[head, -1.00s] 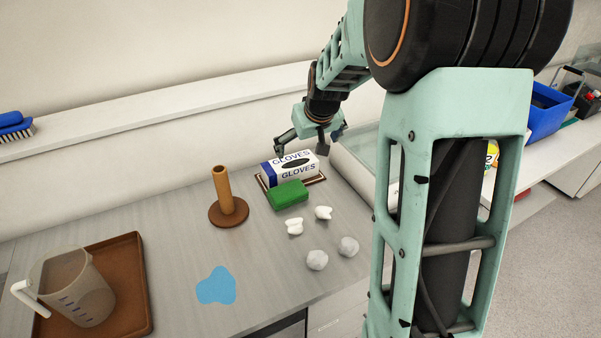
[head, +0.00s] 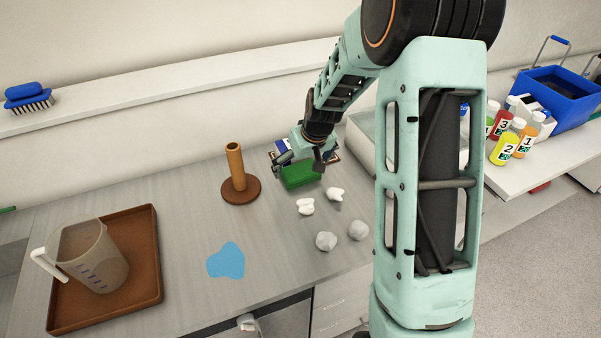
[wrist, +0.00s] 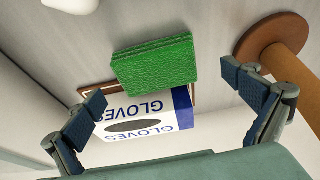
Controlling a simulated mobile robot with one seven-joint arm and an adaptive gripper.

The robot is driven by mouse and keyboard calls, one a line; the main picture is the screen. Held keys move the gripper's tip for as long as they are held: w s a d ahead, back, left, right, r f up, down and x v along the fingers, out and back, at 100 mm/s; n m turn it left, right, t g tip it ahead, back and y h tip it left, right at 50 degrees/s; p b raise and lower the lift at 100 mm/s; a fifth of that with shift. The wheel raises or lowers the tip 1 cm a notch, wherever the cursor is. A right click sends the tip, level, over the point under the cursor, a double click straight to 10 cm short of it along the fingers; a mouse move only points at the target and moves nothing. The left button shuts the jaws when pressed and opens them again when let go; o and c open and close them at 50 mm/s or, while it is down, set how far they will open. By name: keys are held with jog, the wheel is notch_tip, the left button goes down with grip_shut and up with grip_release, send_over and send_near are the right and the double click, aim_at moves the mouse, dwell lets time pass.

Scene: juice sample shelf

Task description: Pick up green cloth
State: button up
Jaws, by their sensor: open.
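The green cloth (head: 299,175) is a folded, textured block on the counter, just in front of the glove box. In the wrist view the cloth (wrist: 155,67) lies beyond my fingertips, between their lines and apart from them. My gripper (head: 301,164) is above the glove box and the back of the cloth in the head view, partly covering both. In the wrist view my gripper (wrist: 168,92) is wide open, with one finger at each side and nothing held between them.
The glove box (wrist: 150,115) sits on a brown tray right beside the cloth. A brown upright holder (head: 237,172) stands to the left. White and grey lumps (head: 306,206) lie in front. A blue patch (head: 226,261) and a jug (head: 92,257) on a tray (head: 152,285) are further left.

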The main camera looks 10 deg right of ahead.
aim_at(300, 170)
jog(key=shift+p+x, duration=0.3)
jog(key=shift+x, duration=1.5)
jog(key=shift+w+d, duration=0.1)
jog(key=shift+w, duration=0.05)
jog(key=c, duration=1.2)
jog(key=shift+r, duration=0.45)
notch_tip(300, 170, up, 2)
jog(key=shift+r, duration=0.15)
jog(key=s+a+r, duration=0.1)
jog(key=s+a+r+b, duration=0.1)
jog(key=r, duration=0.1)
jog(key=s+a+r, duration=0.1)
jog(key=r, duration=0.1)
jog(key=shift+s+r, duration=0.2)
jog(key=shift+s, duration=0.1)
jog(key=s+a+r, duration=0.1)
jog(key=s+a, duration=0.1)
jog(key=s+a+r+b, duration=0.1)
jog(key=s+r, duration=0.1)
jog(key=s, duration=0.1)
jog(key=s+a+r+b, duration=0.1)
jog(key=s+a, duration=0.1)
jog(key=shift+s+a+r, duration=0.25)
jog(key=shift+a, duration=0.05)
